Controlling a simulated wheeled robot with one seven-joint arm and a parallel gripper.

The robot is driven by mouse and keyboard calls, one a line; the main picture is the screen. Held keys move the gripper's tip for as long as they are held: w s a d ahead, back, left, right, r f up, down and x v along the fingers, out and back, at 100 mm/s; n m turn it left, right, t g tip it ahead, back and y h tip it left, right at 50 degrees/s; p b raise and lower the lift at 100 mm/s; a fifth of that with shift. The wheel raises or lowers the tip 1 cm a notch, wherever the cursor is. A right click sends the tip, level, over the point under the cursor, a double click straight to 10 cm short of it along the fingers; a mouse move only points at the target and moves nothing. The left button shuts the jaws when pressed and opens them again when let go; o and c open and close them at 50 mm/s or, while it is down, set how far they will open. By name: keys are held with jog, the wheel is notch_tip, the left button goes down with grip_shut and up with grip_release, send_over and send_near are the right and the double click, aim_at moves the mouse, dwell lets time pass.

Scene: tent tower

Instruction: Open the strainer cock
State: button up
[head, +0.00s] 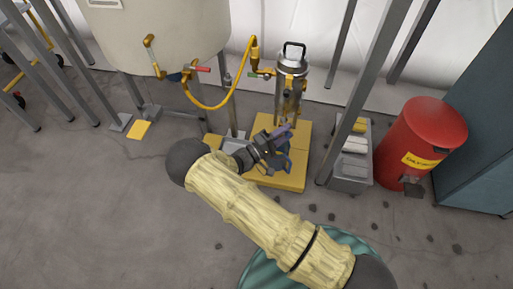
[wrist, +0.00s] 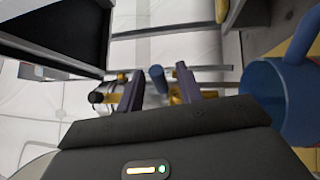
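The strainer looks to be the upright metal cylinder (head: 291,85) with a black top handle, standing on a yellow platform (head: 300,180). A yellow hose (head: 215,106) joins its upper left side, where a small green lever (head: 262,75) shows. My gripper (head: 284,132) is low in front of the cylinder, over the platform. In the wrist view its two fingers (wrist: 159,88) are apart. A small blue-grey round piece (wrist: 157,78) shows between them, apparently beyond the tips; contact cannot be told. Yellow fittings (wrist: 208,94) lie behind the fingers. Which piece is the cock is unclear.
A blue container (wrist: 275,100) is close on the right of the wrist view. A large cream tank (head: 155,35) with a red-handled valve (head: 201,69) stands left. Grey posts (head: 362,85), a grey bin (head: 350,165) and a red drum (head: 420,140) stand right.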

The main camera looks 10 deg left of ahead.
jog(key=p+v, duration=0.4)
jog(key=v, duration=1)
jog(key=shift+s+a+f+p, duration=0.15)
jog(key=shift+s+a+p, duration=0.1)
jog(key=shift+p, duration=0.05)
